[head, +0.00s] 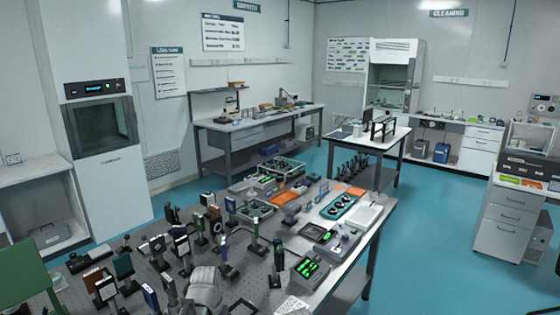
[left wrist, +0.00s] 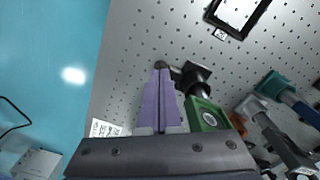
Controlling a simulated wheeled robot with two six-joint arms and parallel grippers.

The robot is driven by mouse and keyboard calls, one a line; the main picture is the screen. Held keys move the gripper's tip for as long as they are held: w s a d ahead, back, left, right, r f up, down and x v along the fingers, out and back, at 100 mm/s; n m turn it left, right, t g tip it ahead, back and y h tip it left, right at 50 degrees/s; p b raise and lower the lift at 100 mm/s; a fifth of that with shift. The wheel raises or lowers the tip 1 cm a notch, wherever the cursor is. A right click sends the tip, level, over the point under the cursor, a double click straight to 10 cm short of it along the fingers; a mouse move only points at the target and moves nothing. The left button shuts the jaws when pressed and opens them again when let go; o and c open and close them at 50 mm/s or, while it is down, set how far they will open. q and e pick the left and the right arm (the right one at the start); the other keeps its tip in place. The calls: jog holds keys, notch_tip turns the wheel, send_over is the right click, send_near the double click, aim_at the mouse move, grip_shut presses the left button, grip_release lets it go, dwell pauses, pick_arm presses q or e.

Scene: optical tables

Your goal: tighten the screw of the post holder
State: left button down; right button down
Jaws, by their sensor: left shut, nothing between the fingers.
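My left gripper (left wrist: 160,72) points up the left wrist view with its two purple fingers closed together and nothing between them. A small dark round knob, which looks like the screw (left wrist: 162,65), shows at the fingertips. I cannot tell whether the tips touch it. Just right of it is a black post holder (left wrist: 198,86) seen from above, with a green-framed part (left wrist: 208,116) at its near end. The post holder cannot be singled out with certainty among the mounts in the head view. My right gripper is not seen.
The perforated optical table (left wrist: 135,95) ends at the left, with blue floor beyond. A black square frame (left wrist: 238,15) lies at the top, and teal and grey mounts (left wrist: 275,85) stand at the right. In the head view, many mounts (head: 185,245) crowd the table.

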pick_arm(q)
jog(key=shift+a+f+b, duration=0.1)
jog(key=shift+f+b, duration=3.4)
jog(key=shift+b, duration=0.15)
jog(key=shift+r, duration=0.1)
jog(key=shift+w, duration=0.35)
jog(key=shift+d, duration=0.35)
jog(key=shift+s, duration=0.4)
